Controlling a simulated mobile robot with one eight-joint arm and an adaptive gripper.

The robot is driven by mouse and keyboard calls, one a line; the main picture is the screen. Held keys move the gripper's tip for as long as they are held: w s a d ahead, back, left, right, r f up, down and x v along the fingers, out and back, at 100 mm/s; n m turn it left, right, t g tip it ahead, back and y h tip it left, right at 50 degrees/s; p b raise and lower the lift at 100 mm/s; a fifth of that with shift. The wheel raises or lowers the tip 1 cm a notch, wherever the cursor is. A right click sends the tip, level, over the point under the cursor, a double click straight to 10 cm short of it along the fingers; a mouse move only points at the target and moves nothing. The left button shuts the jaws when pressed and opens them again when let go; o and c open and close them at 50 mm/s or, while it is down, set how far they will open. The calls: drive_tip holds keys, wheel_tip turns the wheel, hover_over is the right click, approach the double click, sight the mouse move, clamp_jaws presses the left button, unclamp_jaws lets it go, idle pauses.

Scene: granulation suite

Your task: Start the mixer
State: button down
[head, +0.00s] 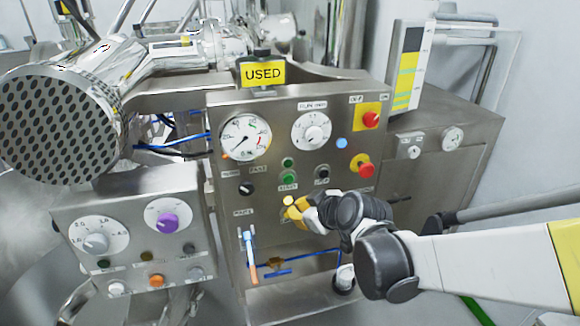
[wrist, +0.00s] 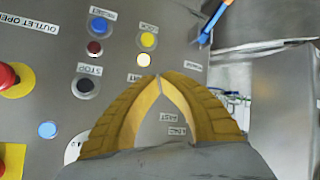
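The steel control panel (head: 226,180) with gauges and buttons faces me in the head view. A green button (head: 288,179) has a label that seems to read START, with a small green lamp (head: 288,162) above it. A dark STOP button (head: 322,171) is to its right; it also shows in the wrist view (wrist: 85,87). My gripper (head: 292,211) has yellow fingers just below the green button, close to the panel. In the wrist view its fingertips (wrist: 160,77) meet with nothing between them. The green button is not seen there; the fingers may hide it. Contact cannot be told.
Red buttons on yellow plates (head: 370,119) sit at the panel's right. A black selector (head: 246,188) is left of the green button. A blue-and-orange handle (head: 250,255) sticks out below left. A smaller panel (head: 130,270) is left.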

approach(283, 188)
drive_tip(key=shift+s+f+b+x, duration=0.15)
drive_tip(key=shift+b+x, duration=0.05)
drive_tip(key=shift+x, duration=0.95)
drive_tip(key=shift+s+f+b+x, duration=0.15)
drive_tip(key=shift+x, duration=0.95)
drive_tip(key=shift+w+a, duration=0.1)
drive_tip(key=shift+a, duration=0.05)
drive_tip(key=shift+w+a, duration=0.1)
drive_tip(key=shift+w, duration=0.25)
drive_tip(key=shift+w+a, duration=0.1)
drive_tip(key=shift+w, duration=0.35)
drive_tip(key=shift+s, duration=0.15)
drive_tip(key=shift+s+d, duration=0.25)
drive_tip(key=shift+s, duration=0.45)
drive_tip(key=s, duration=0.2)
drive_tip(key=s+d, duration=0.1)
drive_tip(key=s, duration=0.2)
drive_tip(key=shift+d, duration=0.2)
